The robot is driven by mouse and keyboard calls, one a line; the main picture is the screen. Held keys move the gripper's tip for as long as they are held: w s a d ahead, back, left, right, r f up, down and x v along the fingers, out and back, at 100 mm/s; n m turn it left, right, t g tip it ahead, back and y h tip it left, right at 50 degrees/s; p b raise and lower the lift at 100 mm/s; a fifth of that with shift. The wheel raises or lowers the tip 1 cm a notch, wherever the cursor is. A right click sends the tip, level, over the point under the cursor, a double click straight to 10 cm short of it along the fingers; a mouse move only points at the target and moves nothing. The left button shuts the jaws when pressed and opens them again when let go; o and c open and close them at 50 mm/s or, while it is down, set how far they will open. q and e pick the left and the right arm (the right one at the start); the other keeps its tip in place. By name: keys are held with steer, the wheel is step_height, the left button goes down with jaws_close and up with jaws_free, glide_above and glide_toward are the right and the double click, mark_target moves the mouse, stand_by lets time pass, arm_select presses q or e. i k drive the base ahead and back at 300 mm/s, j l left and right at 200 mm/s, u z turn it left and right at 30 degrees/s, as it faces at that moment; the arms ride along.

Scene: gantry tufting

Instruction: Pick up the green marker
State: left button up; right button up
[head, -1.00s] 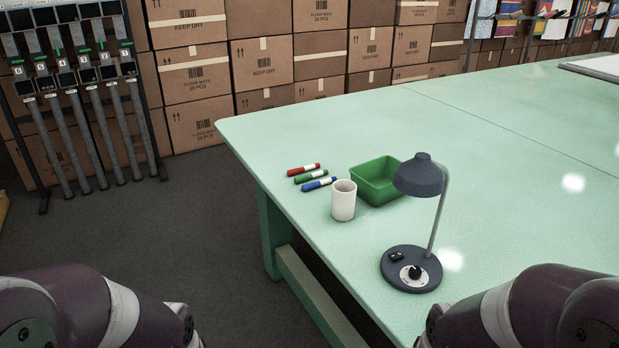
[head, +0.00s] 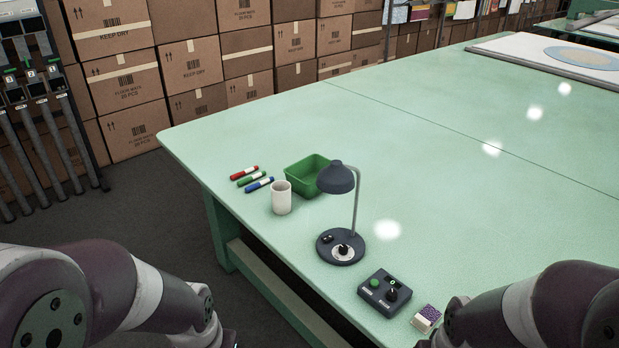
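The green marker (head: 251,179) lies on the pale green table (head: 400,130) near its left edge. It lies between the red marker (head: 244,172) and the blue marker (head: 259,185), roughly parallel to both. A white cup (head: 281,198) stands just to the right of the markers, and a green tray (head: 297,182) sits behind the cup. Both of my arms show at the bottom of the head view, low and far from the markers. Only a small part near the left arm's end shows at the bottom edge. Neither gripper's fingers can be seen.
A dark desk lamp (head: 340,246) stands right of the cup. In front of it are a control box (head: 384,292) with a green button and a small purple-and-white item (head: 426,319). Cardboard boxes (head: 190,65) are stacked behind the table.

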mark_target(242, 182)
steer(key=i+j+z, duration=0.15)
steer(key=z, duration=0.35)
steer(key=i+j+z, duration=0.1)
steer(key=j+z, duration=0.35)
steer(key=i+j+z, duration=0.1)
steer(key=z, duration=0.4)
steer(key=j+z, duration=0.55)
steer(key=j, duration=0.35)
steer(key=k+j, duration=0.1)
steer(key=j, duration=0.35)
steer(key=j+z, duration=0.15)
steer(key=j, duration=0.3)
steer(key=k+j, duration=0.15)
steer(key=j, duration=0.3)
steer(key=j+z, duration=0.15)
steer(key=j, duration=0.3)
steer(key=k+j, duration=0.2)
steer(key=j, duration=0.2)
steer(key=k+j+z, duration=0.15)
steer(key=j, duration=0.3)
steer(key=j+z, duration=0.1)
steer(key=j, duration=0.3)
steer(key=k, duration=0.05)
